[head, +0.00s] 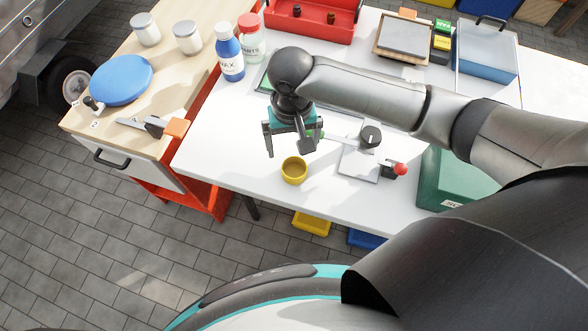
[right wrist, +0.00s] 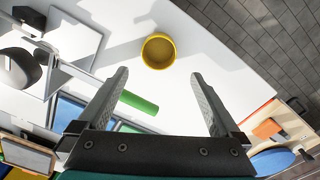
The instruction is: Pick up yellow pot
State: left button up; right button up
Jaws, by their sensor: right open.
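The yellow pot (head: 294,171) is a small round open cup standing on the white tabletop near its front edge. My right gripper (head: 284,150) is above the table, just behind and above the pot in the head view. In the right wrist view the pot (right wrist: 158,51) lies beyond the fingertips, roughly midway between their lines. The two fingers (right wrist: 160,75) are spread apart with nothing between them, and they do not touch the pot. My left gripper is not seen in either view.
A green box (head: 450,180) is farther right. A blue-labelled bottle (head: 229,55) stands behind left.

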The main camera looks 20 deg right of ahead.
jog(key=b, duration=0.1)
send_over(295, 173)
jog(key=f, duration=0.4)
jog(key=shift+w+a+f, duration=0.2)
jog(key=shift+w, duration=0.2)
jog(key=f, duration=0.1)
jog(key=f+b, duration=0.1)
jog(key=f, duration=0.2)
jog(key=shift+s+d+f, duration=0.15)
jog(key=shift+s, duration=0.2)
jog(key=shift+f+b, duration=0.35)
jog(key=shift+f, duration=0.05)
jog(key=c, duration=1.3)
